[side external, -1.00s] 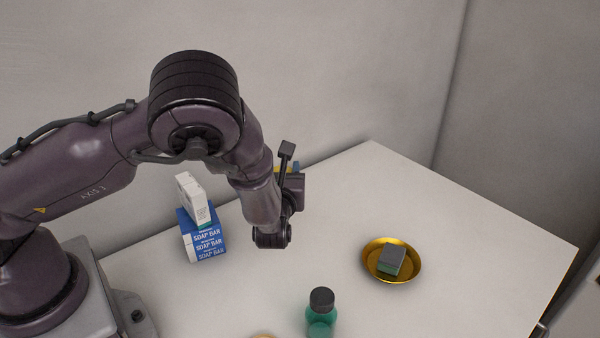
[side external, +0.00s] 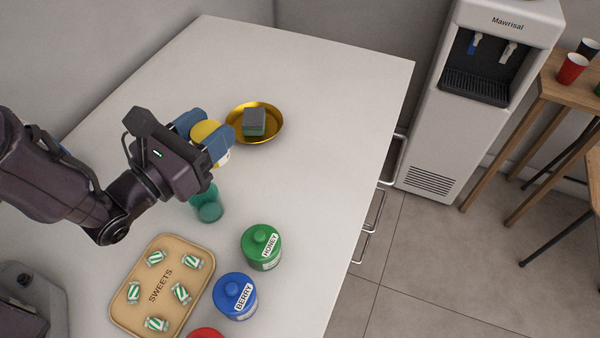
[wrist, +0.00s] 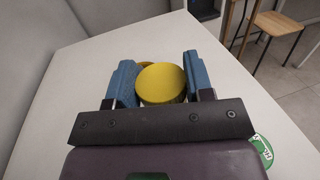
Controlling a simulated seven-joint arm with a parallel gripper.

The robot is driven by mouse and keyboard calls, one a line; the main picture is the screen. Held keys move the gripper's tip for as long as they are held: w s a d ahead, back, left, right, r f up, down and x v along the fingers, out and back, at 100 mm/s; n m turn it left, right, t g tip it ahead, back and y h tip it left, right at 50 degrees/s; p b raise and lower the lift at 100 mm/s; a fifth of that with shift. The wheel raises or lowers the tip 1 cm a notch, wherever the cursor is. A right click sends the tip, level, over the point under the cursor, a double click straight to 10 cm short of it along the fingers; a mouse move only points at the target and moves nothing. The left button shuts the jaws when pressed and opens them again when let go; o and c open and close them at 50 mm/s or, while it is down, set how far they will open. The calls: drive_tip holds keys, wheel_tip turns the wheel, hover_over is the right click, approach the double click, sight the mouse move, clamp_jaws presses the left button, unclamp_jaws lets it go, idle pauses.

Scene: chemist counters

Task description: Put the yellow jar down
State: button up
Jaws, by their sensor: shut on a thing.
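The yellow jar (side external: 206,131) has a round yellow lid and a pale lower side. It sits between the blue fingers of my gripper (side external: 203,134), which is shut on it. In the wrist view the jar's yellow lid (wrist: 161,82) shows between the two blue fingers of my gripper (wrist: 155,80). In the side view my gripper hides part of the jar. The jar is over the white counter (side external: 310,90), left of and near the gold dish. I cannot tell whether its base touches the counter.
The gold dish (side external: 276,134) holds a grey-and-green block (side external: 254,122). A teal bottle (side external: 208,207) stands close below my gripper. Green HONEY (side external: 261,250), blue BERRY (side external: 234,298) and red (side external: 205,333) jars stand near a sweets tray (side external: 203,305). The counter's far part is clear.

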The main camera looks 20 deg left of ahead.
drive_tip(key=shift+s+d+m+g+h, duration=0.2)
drive_tip(key=shift+s+d+m+h, duration=0.15)
drive_tip(key=shift+d+h, duration=0.2)
drive_tip(key=shift+s+d+m+g+h, duration=0.2)
drive_tip(key=shift+d+m+h, duration=0.25)
drive_tip(key=shift+h, duration=0.2)
drive_tip(key=w+d+f, duration=0.2)
drive_tip(key=w+f, duration=0.1)
drive_tip(key=w+d+f, duration=0.3)
drive_tip(key=w, duration=0.1)
drive_tip(key=w+d+f, duration=0.2)
drive_tip(key=w+f, duration=0.1)
drive_tip(key=w, duration=0.1)
drive_tip(key=shift+d+f, duration=0.1)
drive_tip(key=shift+d, duration=0.1)
drive_tip(key=shift+w+d+f, duration=0.1)
drive_tip(key=shift+w+f, duration=0.05)
drive_tip(key=shift+w, duration=0.05)
drive_tip(key=shift+w+f, duration=0.1)
drive_tip(key=shift+f, duration=1.55)
drive_tip(key=shift+f, duration=0.2)
drive_tip(key=o, duration=0.9)
